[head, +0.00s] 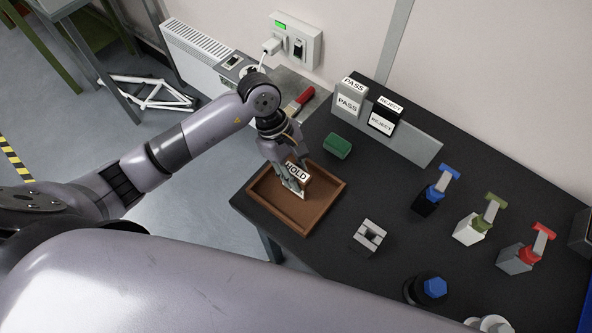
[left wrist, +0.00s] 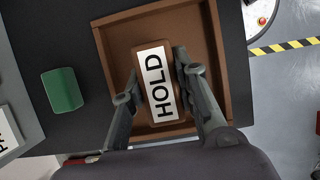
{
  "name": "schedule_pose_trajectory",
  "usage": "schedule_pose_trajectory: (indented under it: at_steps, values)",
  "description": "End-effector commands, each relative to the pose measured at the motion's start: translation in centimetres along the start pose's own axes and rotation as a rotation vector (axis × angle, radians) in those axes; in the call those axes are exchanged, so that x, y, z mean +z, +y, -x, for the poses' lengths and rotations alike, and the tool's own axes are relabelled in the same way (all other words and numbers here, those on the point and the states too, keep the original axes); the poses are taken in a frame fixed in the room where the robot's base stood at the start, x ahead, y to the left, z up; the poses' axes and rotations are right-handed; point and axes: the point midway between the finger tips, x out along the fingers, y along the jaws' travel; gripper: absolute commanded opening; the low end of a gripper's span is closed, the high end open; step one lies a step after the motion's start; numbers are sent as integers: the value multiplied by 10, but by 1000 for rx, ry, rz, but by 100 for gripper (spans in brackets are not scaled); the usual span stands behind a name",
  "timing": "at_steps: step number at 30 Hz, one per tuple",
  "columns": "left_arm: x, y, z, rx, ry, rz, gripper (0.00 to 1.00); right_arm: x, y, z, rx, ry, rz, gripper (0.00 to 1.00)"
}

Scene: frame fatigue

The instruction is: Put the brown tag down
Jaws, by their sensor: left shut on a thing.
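The brown tag (left wrist: 154,84) has a white label reading HOLD; it also shows in the head view (head: 299,173). My left gripper (head: 290,183) is shut on it, with one finger on each side of the tag in the left wrist view (left wrist: 156,84). The tag is over the brown tray (head: 262,211), inside its outline. I cannot tell whether the tag touches the tray floor. My right gripper is not in view.
A green block (head: 337,146) lies beyond the tray. PASS (head: 348,104) and REJECT (head: 382,124) tags stand at a grey rack (head: 418,146). A grey block (head: 368,237) is right of the tray. Blue, green and red-topped devices stand further right.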

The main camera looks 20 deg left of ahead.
Motion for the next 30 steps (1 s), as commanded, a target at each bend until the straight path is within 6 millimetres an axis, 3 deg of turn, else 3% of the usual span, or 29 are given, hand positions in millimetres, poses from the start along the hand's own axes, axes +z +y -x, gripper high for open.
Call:
schedule_pose_trajectory:
  at_steps: [7,8,16,28,30]
  values:
    - [-2,0,-4,0,0,0,0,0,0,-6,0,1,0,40]
    - [-1,0,-3,0,0,0,28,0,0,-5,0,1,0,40]
    - [-1,0,-2,0,-1,0,46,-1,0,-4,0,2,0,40]
    - [2,0,2,0,-1,1,47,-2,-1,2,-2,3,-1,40]
    - [-1,1,8,4,1,0,47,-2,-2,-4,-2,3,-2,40]
